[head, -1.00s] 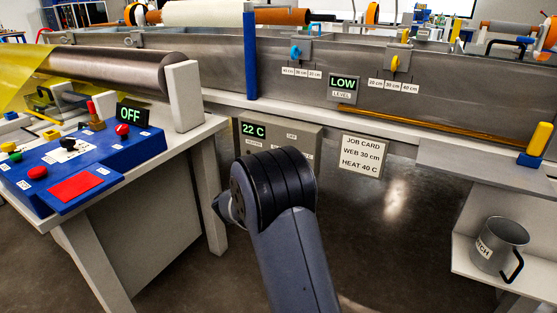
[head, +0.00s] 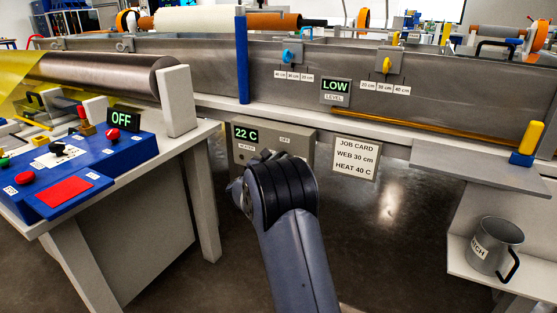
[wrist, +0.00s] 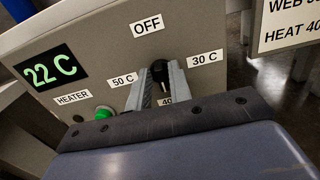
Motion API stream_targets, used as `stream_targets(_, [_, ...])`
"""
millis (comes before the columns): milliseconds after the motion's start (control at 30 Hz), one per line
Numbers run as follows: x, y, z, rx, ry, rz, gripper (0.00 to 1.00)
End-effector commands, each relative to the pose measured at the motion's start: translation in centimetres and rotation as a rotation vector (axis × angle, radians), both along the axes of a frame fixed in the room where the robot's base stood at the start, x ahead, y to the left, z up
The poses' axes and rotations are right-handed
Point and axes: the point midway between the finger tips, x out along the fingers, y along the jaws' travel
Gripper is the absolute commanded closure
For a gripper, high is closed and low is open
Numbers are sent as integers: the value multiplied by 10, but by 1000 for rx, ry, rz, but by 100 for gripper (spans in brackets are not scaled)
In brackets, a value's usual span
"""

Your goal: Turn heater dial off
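The heater box (head: 310,133) is grey and hangs under the bath's edge, with a green 22 C display (head: 246,134). The black heater dial (wrist: 161,74) shows in the wrist view, ringed by OFF, 30 C, 40 and 50 C labels. Its white mark seems to face down toward the partly covered 40 label. My gripper (wrist: 160,82) has one finger on each side of the dial, apart. I cannot tell whether they touch it. A green lamp or button (wrist: 104,113) is at the lower left of the box. In the head view my arm hides the dial.
A job card (head: 356,158) reading WEB 30 cm, HEAT 40 C hangs just right of the box. The blue control panel (head: 100,165) on a white table is at left, its sign reading OFF. A grey pitcher (head: 493,247) stands on a low shelf at right.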

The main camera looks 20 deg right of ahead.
Motion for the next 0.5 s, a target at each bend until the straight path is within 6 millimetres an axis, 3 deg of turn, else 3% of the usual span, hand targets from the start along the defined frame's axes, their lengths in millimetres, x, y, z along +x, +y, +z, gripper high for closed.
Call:
stream_targets(233, [0, 0, 0, 0, 0, 0, 100])
stream_targets(500, [0, 0, 0, -1, 2, 0, 100])
